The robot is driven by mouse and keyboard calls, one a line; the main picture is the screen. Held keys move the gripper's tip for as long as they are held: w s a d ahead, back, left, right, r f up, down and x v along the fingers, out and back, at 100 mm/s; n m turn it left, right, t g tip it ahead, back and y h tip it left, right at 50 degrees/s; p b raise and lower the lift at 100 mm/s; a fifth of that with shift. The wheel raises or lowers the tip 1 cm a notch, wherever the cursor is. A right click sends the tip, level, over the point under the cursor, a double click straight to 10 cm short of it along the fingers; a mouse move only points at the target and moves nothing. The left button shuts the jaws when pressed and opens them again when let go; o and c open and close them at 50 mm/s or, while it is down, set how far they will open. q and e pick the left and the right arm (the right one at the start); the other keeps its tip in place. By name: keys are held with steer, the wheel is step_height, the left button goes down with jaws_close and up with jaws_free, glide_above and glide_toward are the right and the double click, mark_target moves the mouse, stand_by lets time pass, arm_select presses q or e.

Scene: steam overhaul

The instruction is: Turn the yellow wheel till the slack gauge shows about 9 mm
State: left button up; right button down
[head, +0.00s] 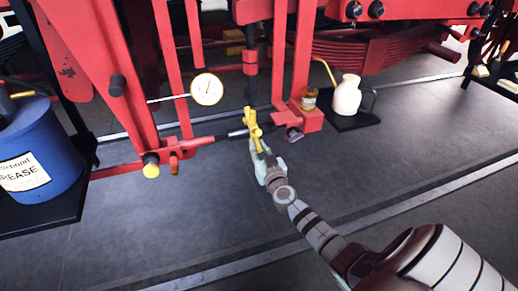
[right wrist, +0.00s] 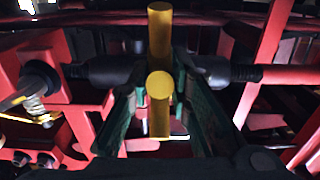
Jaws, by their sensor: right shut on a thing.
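The yellow wheel (head: 253,130) sits on a dark rod between red brackets, in the middle of the head view. In the right wrist view its yellow bars (right wrist: 160,35) stand upright, with one round bar end facing the camera. My right gripper (head: 264,160) reaches it from below and is shut on it, with a finger on each side in the right wrist view (right wrist: 160,110). The slack gauge (head: 207,89) is a white round dial on a thin rod, left of the wheel; its reading is too small to tell. My left gripper is out of view.
A blue grease drum (head: 38,150) stands at the far left. A cream jug (head: 347,95) stands on a dark tray (head: 368,119) to the right, near an amber jar (head: 308,99). Red frame posts surround the wheel. The grey floor in front is clear.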

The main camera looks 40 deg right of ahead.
steer(key=shift+w+f, duration=0.15)
steer(key=shift+f, duration=0.4)
steer(key=shift+r, duration=0.1)
steer(key=shift+w, duration=0.1)
